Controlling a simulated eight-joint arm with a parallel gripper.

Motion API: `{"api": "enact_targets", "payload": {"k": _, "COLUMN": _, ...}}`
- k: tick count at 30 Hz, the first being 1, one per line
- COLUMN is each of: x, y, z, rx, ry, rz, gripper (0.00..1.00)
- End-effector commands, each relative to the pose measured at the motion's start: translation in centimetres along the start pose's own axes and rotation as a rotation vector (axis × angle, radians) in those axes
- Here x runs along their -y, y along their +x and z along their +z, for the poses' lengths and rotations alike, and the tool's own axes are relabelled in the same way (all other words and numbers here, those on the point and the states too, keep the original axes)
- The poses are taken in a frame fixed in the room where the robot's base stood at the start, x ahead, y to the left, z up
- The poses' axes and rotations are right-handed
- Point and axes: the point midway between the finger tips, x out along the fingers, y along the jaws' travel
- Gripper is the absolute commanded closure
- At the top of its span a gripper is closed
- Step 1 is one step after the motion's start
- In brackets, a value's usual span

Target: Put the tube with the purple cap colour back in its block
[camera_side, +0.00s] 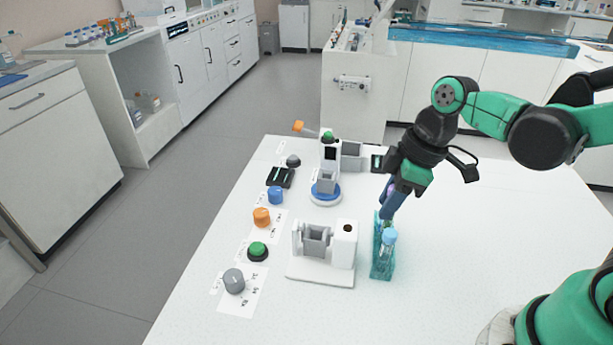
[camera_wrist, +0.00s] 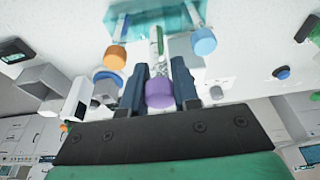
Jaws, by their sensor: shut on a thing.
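My gripper (camera_wrist: 159,88) is shut on the tube with the purple cap (camera_wrist: 160,93); the cap sits between the dark blue fingers. In the side view my gripper (camera_side: 391,203) points down, tilted, over the far end of the teal block (camera_side: 382,262). The tube's body runs from the cap toward the block, which also shows at the top of the wrist view (camera_wrist: 172,18). I cannot tell whether the tube's lower end is inside the block. A light blue cap (camera_side: 389,237) tops a tube standing in the block's near end. It shows in the wrist view (camera_wrist: 203,41).
A white device (camera_side: 322,262) stands just left of the block. Another device with a blue ring base (camera_side: 325,194) stands behind it. Blue (camera_side: 275,195), orange (camera_side: 261,217), green (camera_side: 257,250) and grey (camera_side: 234,281) knobs line the left. The table right of the block is clear.

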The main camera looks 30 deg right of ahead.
Motion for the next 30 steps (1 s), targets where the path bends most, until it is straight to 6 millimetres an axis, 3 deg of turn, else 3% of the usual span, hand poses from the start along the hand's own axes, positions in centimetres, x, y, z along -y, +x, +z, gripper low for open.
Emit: {"api": "enact_targets", "payload": {"k": 30, "x": 0.0, "y": 0.59, "z": 0.17, "rx": 0.0, "ry": 0.0, "rz": 0.0, "gripper": 1.0}}
